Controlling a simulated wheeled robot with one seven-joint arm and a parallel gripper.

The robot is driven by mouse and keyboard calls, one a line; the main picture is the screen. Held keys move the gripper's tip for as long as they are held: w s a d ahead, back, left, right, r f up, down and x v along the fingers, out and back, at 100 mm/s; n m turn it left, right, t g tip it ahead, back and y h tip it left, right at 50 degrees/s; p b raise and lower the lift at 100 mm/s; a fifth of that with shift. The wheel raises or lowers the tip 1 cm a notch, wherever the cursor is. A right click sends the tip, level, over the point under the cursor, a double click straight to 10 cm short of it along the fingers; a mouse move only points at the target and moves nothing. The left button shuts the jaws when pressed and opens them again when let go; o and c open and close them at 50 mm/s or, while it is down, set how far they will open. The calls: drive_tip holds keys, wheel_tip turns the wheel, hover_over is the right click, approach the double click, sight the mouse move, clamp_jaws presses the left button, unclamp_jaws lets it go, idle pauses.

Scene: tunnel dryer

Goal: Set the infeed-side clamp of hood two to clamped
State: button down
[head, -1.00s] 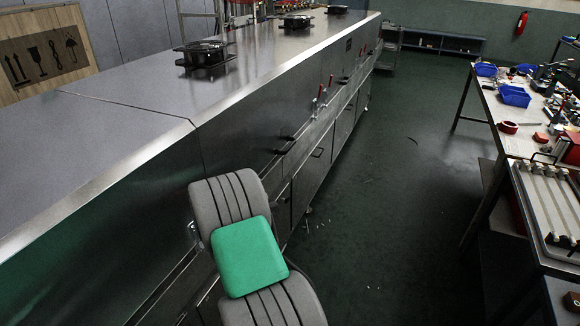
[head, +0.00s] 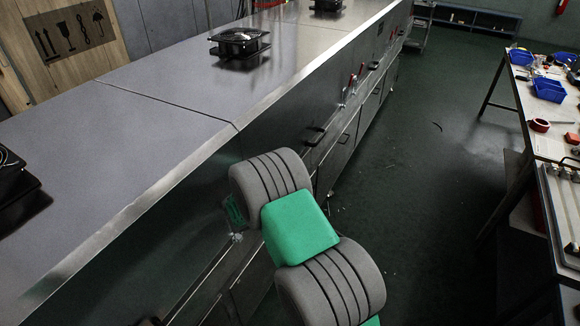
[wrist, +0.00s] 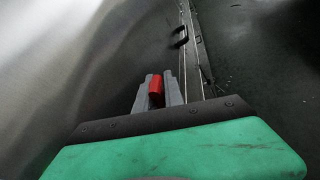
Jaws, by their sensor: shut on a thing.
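In the wrist view my gripper (wrist: 157,92) is shut on a red clamp handle (wrist: 156,91). The red grip lies between the two grey fingers, beside the steel side wall of the dryer. The rest of that clamp is hidden by my gripper. In the head view my arm hides most of the gripper and the held handle. Farther along the same side wall, red-handled clamps (head: 351,84) stand apart from my gripper.
The dryer's flat steel top (head: 165,105) carries black fans (head: 239,42). Black pull handles (head: 315,135) stick out from its side. A workbench (head: 545,145) with blue bins (head: 548,89) stands right. The dark floor aisle (head: 430,190) between is clear.

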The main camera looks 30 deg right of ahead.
drive_tip(key=shift+a, duration=0.1)
drive_tip(key=c, duration=1.4)
unclamp_jaws()
drive_tip(key=shift+c, duration=0.2)
drive_tip(key=shift+s, duration=0.1)
drive_tip(key=b+v, duration=0.1)
drive_tip(key=v, duration=0.6)
drive_tip(key=shift+s, duration=0.25)
drive_tip(key=shift+a+r, duration=0.1)
drive_tip(key=shift+c, duration=0.3)
